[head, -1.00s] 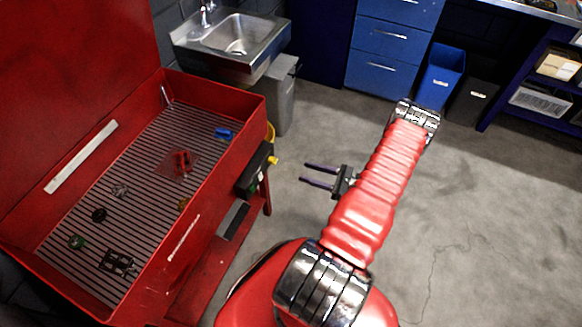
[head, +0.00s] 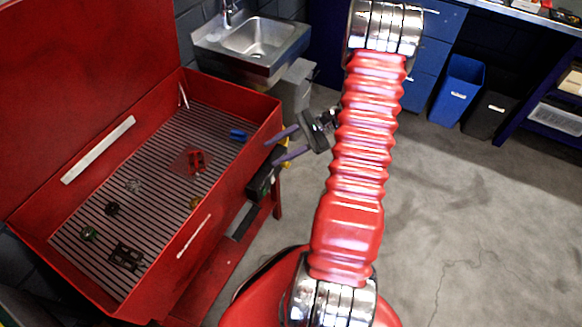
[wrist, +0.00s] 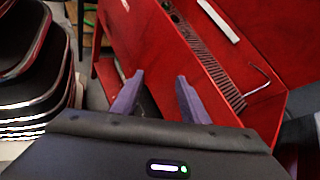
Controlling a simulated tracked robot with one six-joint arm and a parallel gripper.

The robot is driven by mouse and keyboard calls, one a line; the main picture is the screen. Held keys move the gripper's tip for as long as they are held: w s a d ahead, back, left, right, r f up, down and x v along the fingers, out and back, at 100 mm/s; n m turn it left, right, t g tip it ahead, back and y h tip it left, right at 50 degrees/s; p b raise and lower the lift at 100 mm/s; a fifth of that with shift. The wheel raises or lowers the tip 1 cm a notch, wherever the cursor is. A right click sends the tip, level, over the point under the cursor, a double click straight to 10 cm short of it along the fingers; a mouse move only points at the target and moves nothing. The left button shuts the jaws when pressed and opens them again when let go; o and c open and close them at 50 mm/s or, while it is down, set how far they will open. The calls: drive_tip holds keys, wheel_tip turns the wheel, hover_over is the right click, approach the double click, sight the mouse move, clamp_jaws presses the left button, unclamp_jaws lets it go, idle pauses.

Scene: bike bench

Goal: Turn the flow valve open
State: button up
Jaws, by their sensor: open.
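My gripper (head: 275,150) is open and empty, its two purple fingers pointing left toward the right wall of the red parts washer (head: 230,160). The fingers also show in the wrist view (wrist: 158,82), spread apart with the red wall beyond them. A black box (head: 262,178) is mounted on the washer's outer front side, below the fingertips in the picture. A small yellow part (head: 287,164) shows by it, partly hidden by the fingers; I cannot tell for sure that this is the flow valve. A thin bent metal spout (head: 183,95) stands at the washer's back corner.
Inside the washer are a blue item (head: 238,135), a red part (head: 196,160) and several small parts on the slatted floor. A steel sink (head: 252,38) and a grey bin (head: 298,85) stand behind.

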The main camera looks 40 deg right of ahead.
drive_tip(key=s+a+r+n+g+h, duration=0.3)
drive_tip(key=a+r+n+g+h, duration=0.2)
drive_tip(key=a+r+n, duration=0.65)
drive_tip(key=s+a+r+n+t+h, duration=0.4)
drive_tip(key=s+a+r, duration=0.5)
drive_tip(key=r, duration=0.5)
drive_tip(key=shift+s+a+r+n+t+h, duration=0.2)
drive_tip(key=shift+a+n+t+h, duration=0.2)
drive_tip(key=shift+a+n+h, duration=1.05)
drive_tip(key=shift+d+y, duration=0.2)
drive_tip(key=shift+y, duration=0.15)
drive_tip(key=shift+c, duration=0.3)
